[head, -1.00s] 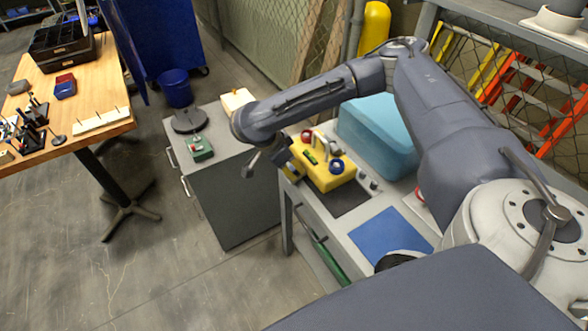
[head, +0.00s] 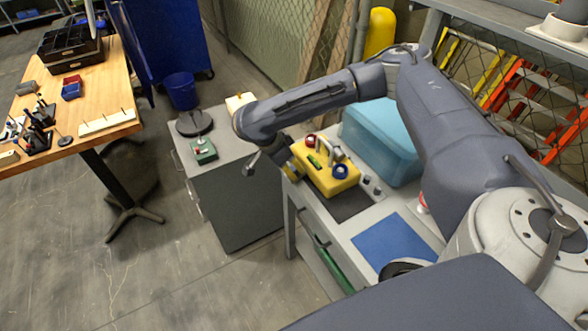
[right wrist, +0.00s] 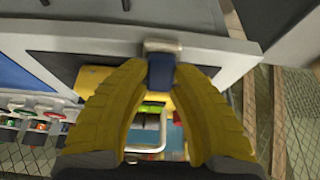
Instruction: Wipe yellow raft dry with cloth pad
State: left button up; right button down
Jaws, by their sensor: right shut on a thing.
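The yellow raft (head: 343,186) sits on a dark mat on the grey bench, with a red ring, a blue ring, a white handle and a green piece on top. My right gripper (head: 290,166) is at the raft's left end, partly hidden by its wrist. In the right wrist view, the yellow fingers of my right gripper (right wrist: 162,74) are closed on the blue grip of a small pad with a beige face, the cloth pad (right wrist: 162,47). Part of the raft (right wrist: 93,76) shows behind the fingers. I cannot tell whether the pad touches the raft. My left gripper is out of view.
A blue mat (head: 393,240) lies on the bench in front of the raft. A light-blue case (head: 382,140) stands close behind it. A grey cabinet (head: 235,185) to the left carries a green box (head: 203,152). A wooden table (head: 100,105) stands far left.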

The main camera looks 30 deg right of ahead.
jog(key=shift+w+d, duration=0.1)
jog(key=shift+w, duration=0.3)
jog(key=shift+w, duration=0.9)
jog(key=shift+w, duration=0.15)
jog(key=shift+w+d, duration=0.1)
jog(key=shift+w, duration=0.8)
dwell(0.3)
jog(key=shift+s, duration=1.1)
jog(key=shift+s, duration=0.2)
jog(key=shift+s+a, duration=0.25)
jog(key=shift+s, duration=0.65)
